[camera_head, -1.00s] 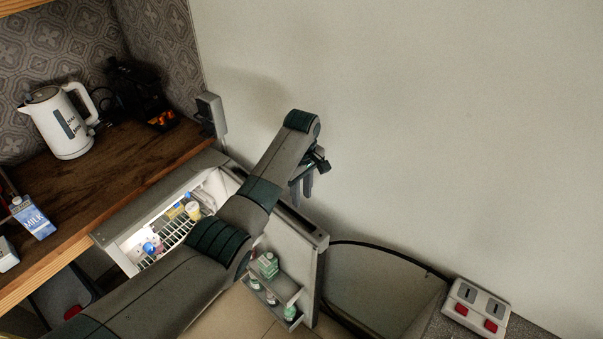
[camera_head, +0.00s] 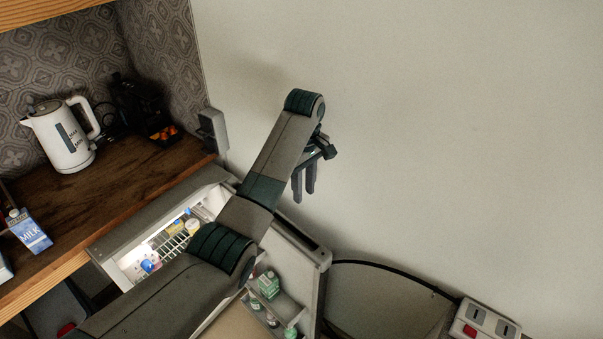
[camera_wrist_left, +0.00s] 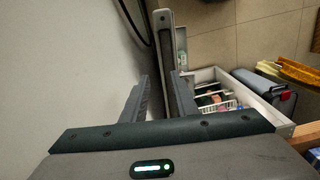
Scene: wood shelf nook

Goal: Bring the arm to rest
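My left arm reaches in from the lower left across the open fridge. Its gripper (camera_head: 304,196) hangs fingers down in front of the pale wall, above the fridge door in the head view. The two fingers are apart with nothing held between them. The left wrist view also shows the gripper (camera_wrist_left: 162,78) open, with the top edge of the fridge door (camera_wrist_left: 172,50) seen beyond the gap. I cannot tell the exact distance to the door. My right gripper is not in view.
The small fridge (camera_head: 113,246) stands open, its door (camera_head: 312,253) swung out with items on its shelves. A wooden counter (camera_head: 110,190) holds a white kettle (camera_head: 62,140), a milk carton (camera_head: 30,232) and a dark machine (camera_head: 140,105). A power strip (camera_head: 484,322) lies lower right.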

